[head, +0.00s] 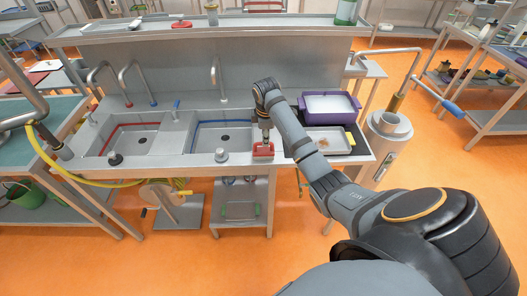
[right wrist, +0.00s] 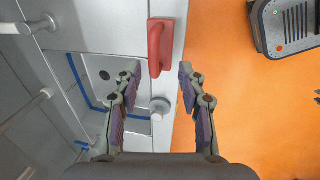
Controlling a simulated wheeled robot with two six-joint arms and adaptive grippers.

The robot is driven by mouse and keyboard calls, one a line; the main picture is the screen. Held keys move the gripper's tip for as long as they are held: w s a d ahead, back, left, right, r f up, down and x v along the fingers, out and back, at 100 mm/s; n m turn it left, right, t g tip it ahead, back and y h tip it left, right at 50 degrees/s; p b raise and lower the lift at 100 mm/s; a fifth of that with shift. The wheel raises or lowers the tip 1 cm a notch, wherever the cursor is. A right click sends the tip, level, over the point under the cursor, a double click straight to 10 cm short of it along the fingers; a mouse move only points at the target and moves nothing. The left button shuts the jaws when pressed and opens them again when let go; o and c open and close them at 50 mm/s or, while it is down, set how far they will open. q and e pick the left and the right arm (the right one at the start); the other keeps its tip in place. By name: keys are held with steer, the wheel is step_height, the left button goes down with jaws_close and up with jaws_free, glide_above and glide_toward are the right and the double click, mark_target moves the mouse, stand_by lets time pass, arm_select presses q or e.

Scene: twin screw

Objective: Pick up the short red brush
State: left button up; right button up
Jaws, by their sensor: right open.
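The short red brush (head: 263,151) lies on the steel front ledge of the sink counter, just right of the blue-lined basin. In the right wrist view the red brush (right wrist: 160,45) shows from above, with its near end close to the gap between my fingertips. My right gripper (right wrist: 160,73) is open and empty, with one finger to each side of that gap. In the head view my right gripper (head: 265,136) hangs over the brush; its fingers are small and hard to make out there. My left gripper is not in view.
Blue-lined (head: 205,141) and red-lined (head: 115,148) basins lie left of the brush. A round knob (right wrist: 159,106) stands on the ledge near it. A purple tub (head: 325,118) and a grey tray (head: 318,151) sit to the right. Taps rise behind the basins.

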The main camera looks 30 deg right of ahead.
mark_target(264, 150)
steer(key=shift+w+d+f, duration=0.1)
steer(key=shift+w+f, duration=0.05)
steer(key=shift+f, duration=0.45)
steer(key=shift+w+d+f, duration=0.1)
steer(key=shift+w+f, duration=0.05)
steer(key=shift+f, duration=0.4)
steer(key=shift+w+f+p, duration=0.1)
steer(key=shift+f+p, duration=0.05)
steer(key=shift+p, duration=0.15)
steer(key=f, duration=0.2)
steer(key=w+f+p, duration=0.1)
steer(key=f, duration=0.1)
steer(key=shift+w+d+f+p, duration=0.1)
steer(key=shift+d+p, duration=0.1)
steer(key=shift+p, duration=0.1)
steer(key=shift+w+f, duration=0.1)
steer(key=shift+f, duration=0.1)
jaws_close()
